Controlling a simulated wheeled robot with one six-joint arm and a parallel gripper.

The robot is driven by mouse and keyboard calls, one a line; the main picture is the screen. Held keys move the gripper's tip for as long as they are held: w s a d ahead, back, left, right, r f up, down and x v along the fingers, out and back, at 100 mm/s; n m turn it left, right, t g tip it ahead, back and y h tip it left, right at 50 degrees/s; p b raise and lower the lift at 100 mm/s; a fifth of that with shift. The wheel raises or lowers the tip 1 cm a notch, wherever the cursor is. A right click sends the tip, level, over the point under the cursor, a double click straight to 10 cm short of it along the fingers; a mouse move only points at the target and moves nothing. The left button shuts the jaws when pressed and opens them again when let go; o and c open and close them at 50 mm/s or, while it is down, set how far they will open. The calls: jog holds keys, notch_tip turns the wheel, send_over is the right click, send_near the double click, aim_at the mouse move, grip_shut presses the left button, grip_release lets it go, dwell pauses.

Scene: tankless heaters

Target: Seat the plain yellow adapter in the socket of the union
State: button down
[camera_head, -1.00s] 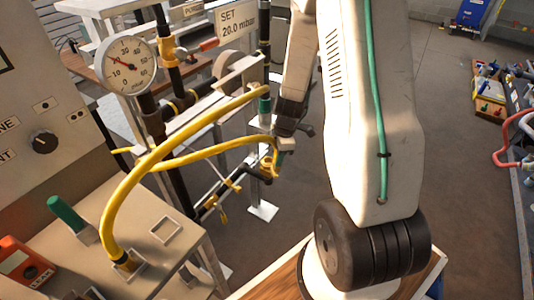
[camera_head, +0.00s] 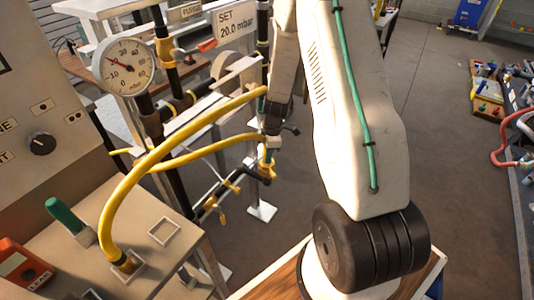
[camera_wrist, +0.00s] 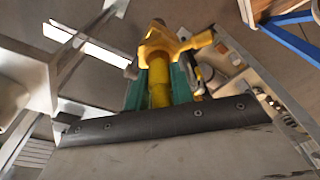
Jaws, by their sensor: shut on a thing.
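My gripper (camera_head: 268,158) is at the end of the downward-reaching arm, beside the pipework in the head view. In the wrist view, its green fingers (camera_wrist: 161,88) are shut on the plain yellow adapter (camera_wrist: 159,82), a short yellow cylinder between them. A yellow fitting, apparently the union (camera_wrist: 160,48), lies straight beyond the adapter, with an arm out to the right. The adapter's far end meets or overlaps this fitting in the picture. I cannot tell whether it is in the socket. In the head view the gripper hides the adapter and most of the joint.
Yellow hoses (camera_head: 180,128) arch from the bench (camera_head: 155,265) toward the pipework, close to my gripper. A pressure gauge (camera_head: 124,66) and a "SET 20.0 mbar" sign (camera_head: 236,22) stand behind. A pipe stand foot (camera_head: 262,212) is below.

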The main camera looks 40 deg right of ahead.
jog(key=c, duration=1.2)
grip_release()
jog(key=shift+f, duration=0.1)
jog(key=shift+o, duration=0.2)
notch_tip(320, 180, up, 12)
jog(key=d, duration=0.1)
jog(key=shift+s+d, duration=0.3)
jog(key=shift+s, duration=0.1)
